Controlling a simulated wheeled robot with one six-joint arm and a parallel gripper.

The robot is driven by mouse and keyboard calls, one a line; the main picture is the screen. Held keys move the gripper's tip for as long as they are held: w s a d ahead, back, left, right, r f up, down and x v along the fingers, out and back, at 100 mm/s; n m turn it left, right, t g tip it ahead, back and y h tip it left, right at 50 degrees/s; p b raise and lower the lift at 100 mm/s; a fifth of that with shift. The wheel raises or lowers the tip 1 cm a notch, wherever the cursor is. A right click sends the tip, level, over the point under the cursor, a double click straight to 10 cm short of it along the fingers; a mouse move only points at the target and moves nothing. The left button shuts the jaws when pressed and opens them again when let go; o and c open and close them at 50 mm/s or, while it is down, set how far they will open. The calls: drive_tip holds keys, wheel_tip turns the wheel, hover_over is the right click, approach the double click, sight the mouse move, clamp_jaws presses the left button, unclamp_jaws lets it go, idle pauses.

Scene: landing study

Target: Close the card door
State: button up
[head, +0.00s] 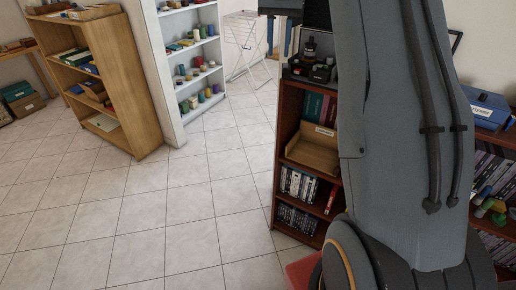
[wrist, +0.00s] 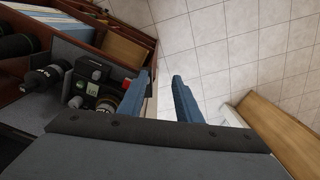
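I cannot make out a door marked as the card door in either view. My gripper (head: 279,48) shows at the top of the head view, beside the left edge of the dark red-brown bookcase (head: 282,205). In the wrist view, the two blue fingers of my gripper (wrist: 163,78) stand apart with only floor between them. Left of the fingers are a bottle (wrist: 45,77) and black devices (wrist: 90,68) on a grey surface; they also show near the bookcase top in the head view. My arm hides much of the bookcase.
A labelled wooden box (head: 312,155) sits in the bookcase above rows of cases. A blue box (head: 487,108) stands at the right. A wooden shelf (head: 125,80) and a white shelf (head: 165,75) stand at the left. The tiled floor (head: 190,215) between is clear.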

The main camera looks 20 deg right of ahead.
drive_tip(key=s+a+f+n+b, duration=0.2)
drive_tip(key=s+a+f+b, duration=0.3)
drive_tip(key=s+f, duration=0.5)
drive_tip(key=s+a+f+n+b, duration=0.2)
drive_tip(key=s+a+f+b, duration=0.3)
drive_tip(key=s+a+f, duration=0.4)
drive_tip(key=shift+s+a+f+n, duration=0.3)
drive_tip(key=shift+s+a+f, duration=0.1)
drive_tip(key=shift+f, duration=1)
drive_tip(key=shift+c, duration=0.4)
wheel_tip(320, 180, up, 25)
drive_tip(key=m+p, duration=1.1)
drive_tip(key=m, duration=1)
hover_over(286, 69)
drive_tip(key=shift+w+d, duration=0.1)
drive_tip(key=shift+w, duration=0.25)
drive_tip(key=shift+f+p, duration=1.3)
drive_tip(key=shift+f, duration=2.6)
